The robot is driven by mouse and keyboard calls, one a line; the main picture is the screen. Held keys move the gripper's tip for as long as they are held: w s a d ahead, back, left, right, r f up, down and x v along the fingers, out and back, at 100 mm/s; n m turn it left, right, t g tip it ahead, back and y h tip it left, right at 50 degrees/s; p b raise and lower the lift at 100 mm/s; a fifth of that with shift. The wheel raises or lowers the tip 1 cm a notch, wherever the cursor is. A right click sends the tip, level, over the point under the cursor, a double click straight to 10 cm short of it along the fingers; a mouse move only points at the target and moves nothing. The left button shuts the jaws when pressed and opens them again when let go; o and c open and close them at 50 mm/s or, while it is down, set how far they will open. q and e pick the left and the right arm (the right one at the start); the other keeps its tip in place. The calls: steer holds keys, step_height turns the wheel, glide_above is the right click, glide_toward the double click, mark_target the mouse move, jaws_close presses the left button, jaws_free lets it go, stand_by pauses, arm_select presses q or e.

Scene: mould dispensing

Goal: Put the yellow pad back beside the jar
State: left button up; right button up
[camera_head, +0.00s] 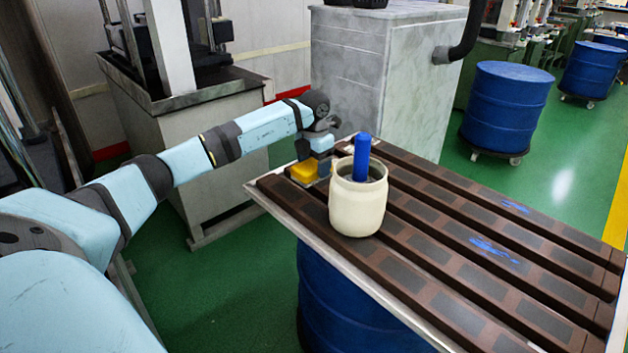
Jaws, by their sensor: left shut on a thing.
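The yellow pad (305,171) is at the left end of the slatted table, just left of the jar. My left gripper (318,158) reaches in from the left and is shut on the pad from above. I cannot tell whether the pad touches the slats. The cream jar (357,205) stands upright on the slats, with a blue cylindrical handle (362,155) sticking up out of its mouth. The jar hides part of what lies behind it. My right gripper is not in view.
The brown slatted table top (470,250) has blue smears and is mostly clear to the right. A blue drum (345,300) is under it. A grey cabinet (375,75) stands behind, a machine (185,125) at the left, and another blue drum (507,108) on a dolly farther back.

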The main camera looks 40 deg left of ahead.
mark_target(314, 179)
arm_select(q)
steer(key=shift+f, duration=0.4)
step_height(314, 179, down, 3)
steer(key=shift+r+b, duration=0.2)
steer(key=shift+b, duration=0.2)
steer(key=shift+f, duration=0.8)
steer(key=o, duration=0.9)
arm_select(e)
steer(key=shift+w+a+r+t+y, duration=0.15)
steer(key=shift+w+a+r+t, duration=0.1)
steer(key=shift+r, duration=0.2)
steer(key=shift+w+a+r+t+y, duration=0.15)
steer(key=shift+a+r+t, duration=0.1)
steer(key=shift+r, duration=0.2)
